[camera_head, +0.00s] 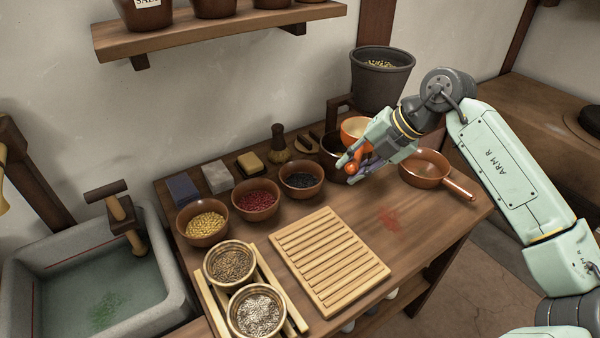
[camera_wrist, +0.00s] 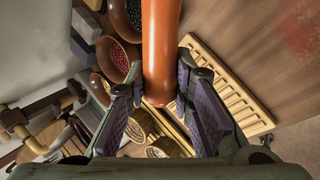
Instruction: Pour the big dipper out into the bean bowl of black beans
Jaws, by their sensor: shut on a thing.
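My gripper (camera_head: 352,168) is shut on the orange-brown handle of a dipper (camera_head: 357,156), above the back of the table. In the wrist view the handle (camera_wrist: 160,50) runs up between the purple finger pads. An orange bowl with a pale inside (camera_head: 354,126), apparently the held dipper's head, shows behind the gripper; its contents are unclear. The bean bowl of black beans (camera_head: 302,180) stands left of the gripper, and its edge shows in the wrist view (camera_wrist: 132,12). A second brown dipper or pan (camera_head: 426,166) rests on the table right of the gripper.
Bowls of red beans (camera_head: 256,199) and yellow beans (camera_head: 203,222) stand left of the black beans. A slatted board (camera_head: 330,260) lies in front. A dark pot (camera_head: 331,150) is partly hidden behind the gripper. A tall grey bucket (camera_head: 380,80) stands behind. A red stain (camera_head: 390,218) marks clear tabletop.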

